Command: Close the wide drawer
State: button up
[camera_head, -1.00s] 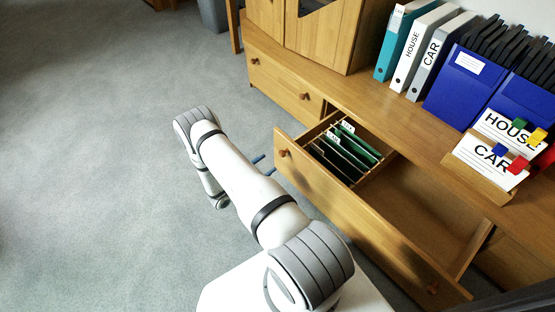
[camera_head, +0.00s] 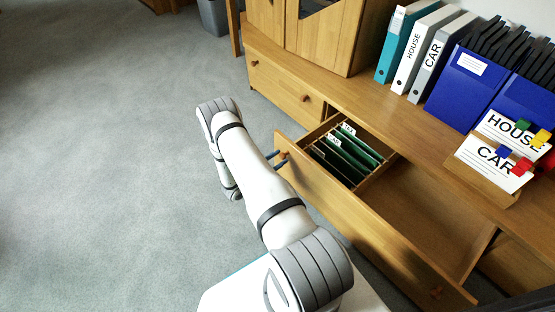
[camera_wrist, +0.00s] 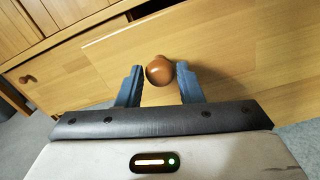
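The wide drawer (camera_head: 370,225) is pulled out of the low wooden cabinet, with hanging green files (camera_head: 346,152) in its left part and an empty right part. It has a round knob near each end of its front. In the wrist view, the drawer front (camera_wrist: 235,60) fills the middle, and its left brown knob (camera_wrist: 159,71) sits between the two blue fingers of my gripper (camera_wrist: 160,85). The fingers are open, with a gap at least on the right side of the knob. In the head view, my gripper (camera_head: 278,160) is at the left knob, partly hidden by my arm.
A closed drawer (camera_head: 285,92) with two knobs is left of the open one. Binders (camera_head: 412,50), blue file boxes (camera_head: 470,85) and a card holder (camera_head: 485,180) stand on the cabinet top. The carpet (camera_head: 100,150) at left is clear.

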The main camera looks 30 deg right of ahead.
grip_shut()
jog(key=shift+d, duration=0.1)
